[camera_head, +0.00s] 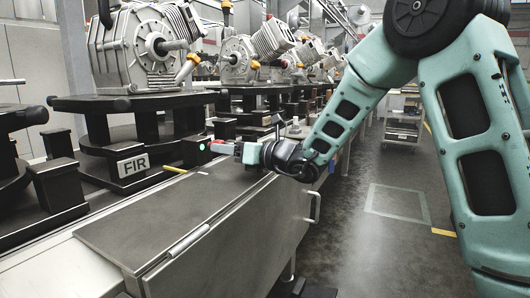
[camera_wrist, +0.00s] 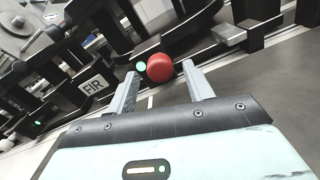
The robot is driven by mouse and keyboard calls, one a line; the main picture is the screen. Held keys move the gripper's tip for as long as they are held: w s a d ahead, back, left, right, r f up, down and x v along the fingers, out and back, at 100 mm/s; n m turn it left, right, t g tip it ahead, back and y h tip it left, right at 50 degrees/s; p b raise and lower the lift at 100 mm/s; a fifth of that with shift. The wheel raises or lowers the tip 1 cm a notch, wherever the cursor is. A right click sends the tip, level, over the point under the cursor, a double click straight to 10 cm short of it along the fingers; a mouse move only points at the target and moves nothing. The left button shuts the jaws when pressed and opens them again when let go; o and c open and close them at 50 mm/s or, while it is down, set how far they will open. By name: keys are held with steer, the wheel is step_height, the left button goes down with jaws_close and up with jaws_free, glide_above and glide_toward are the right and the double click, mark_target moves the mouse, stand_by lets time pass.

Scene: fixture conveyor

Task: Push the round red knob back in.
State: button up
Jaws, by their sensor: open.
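The round red knob (camera_wrist: 160,67) shows in the wrist view, just beyond and between the fingertips, beside a small lit green light (camera_wrist: 141,66). In the head view the knob (camera_head: 213,141) is a small red patch at the dark box (camera_head: 195,151) on the conveyor's edge, partly hidden by my gripper. My gripper (camera_wrist: 159,72) is open, with one finger on each side of the knob's line. In the head view my gripper (camera_head: 228,148) reaches in from the right at the box. Whether a finger touches the knob I cannot tell.
A dark fixture with a "FIR" plate (camera_head: 133,165) stands left of the box and carries a grey motor (camera_head: 145,47). More fixtures with motors line the conveyor behind. A metal cover (camera_head: 165,217) lies in front. The floor (camera_head: 385,235) at right is clear.

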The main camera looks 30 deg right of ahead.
steer(key=p+v, duration=0.2)
steer(key=v, duration=1.2)
steer(key=shift+p, duration=0.35)
steer(key=shift+s, duration=0.1)
